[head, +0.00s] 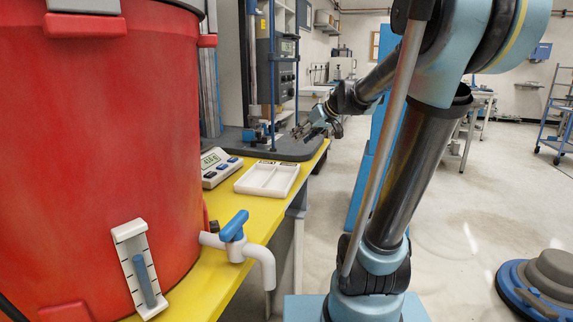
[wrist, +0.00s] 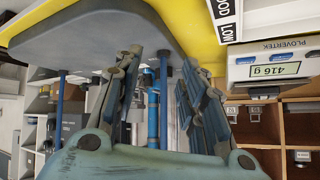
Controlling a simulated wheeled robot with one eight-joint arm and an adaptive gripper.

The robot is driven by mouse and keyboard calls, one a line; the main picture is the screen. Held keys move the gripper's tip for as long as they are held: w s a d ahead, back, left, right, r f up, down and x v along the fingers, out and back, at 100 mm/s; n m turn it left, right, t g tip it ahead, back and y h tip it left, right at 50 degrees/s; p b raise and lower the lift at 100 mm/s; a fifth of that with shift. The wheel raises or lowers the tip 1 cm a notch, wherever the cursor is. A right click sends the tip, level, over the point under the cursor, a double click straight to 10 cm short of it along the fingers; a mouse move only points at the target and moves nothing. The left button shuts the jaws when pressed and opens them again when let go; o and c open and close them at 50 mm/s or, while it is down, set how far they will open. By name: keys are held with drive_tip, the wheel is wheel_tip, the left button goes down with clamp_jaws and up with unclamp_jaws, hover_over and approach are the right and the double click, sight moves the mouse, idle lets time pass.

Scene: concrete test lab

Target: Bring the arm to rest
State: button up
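My arm stands at the right of centre in the head view, bent over and reaching toward the yellow bench. My gripper (head: 304,130) is above the dark grey base plate (head: 285,148) of a test stand near the bench's far end. In the wrist view my gripper (wrist: 163,75) has its two fingers spread apart with nothing between them. The grey plate also shows in the wrist view (wrist: 95,30), which looks upside down. I cannot tell exactly how far the fingertips are from the plate.
A yellow bench (head: 258,215) carries a large red barrel (head: 110,150) with a blue-handled tap (head: 234,226), a scale (head: 218,166) reading 416 g in the wrist view, and a white divided tray (head: 267,180). Blue posts rise from the plate. Open floor lies right; a round blue-grey machine (head: 540,285) stands there.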

drive_tip(key=s+d+f+m+g+h, duration=0.1)
drive_tip(key=s+d+f+m+h, duration=0.1)
drive_tip(key=s+d+f, duration=0.2)
drive_tip(key=s+d+f+m+g+h, duration=0.1)
drive_tip(key=s+d+f, duration=0.3)
drive_tip(key=s+f, duration=0.6)
drive_tip(key=s+d+f+m+g+h, duration=0.2)
drive_tip(key=s+f, duration=0.6)
drive_tip(key=s, duration=0.8)
drive_tip(key=shift+d+m+h, duration=0.7)
drive_tip(key=shift+d+h, duration=0.4)
drive_tip(key=shift+d, duration=0.1)
drive_tip(key=shift+f, duration=0.1)
drive_tip(key=shift+w+f, duration=0.2)
drive_tip(key=shift+w, duration=0.25)
drive_tip(key=shift+c, duration=0.6)
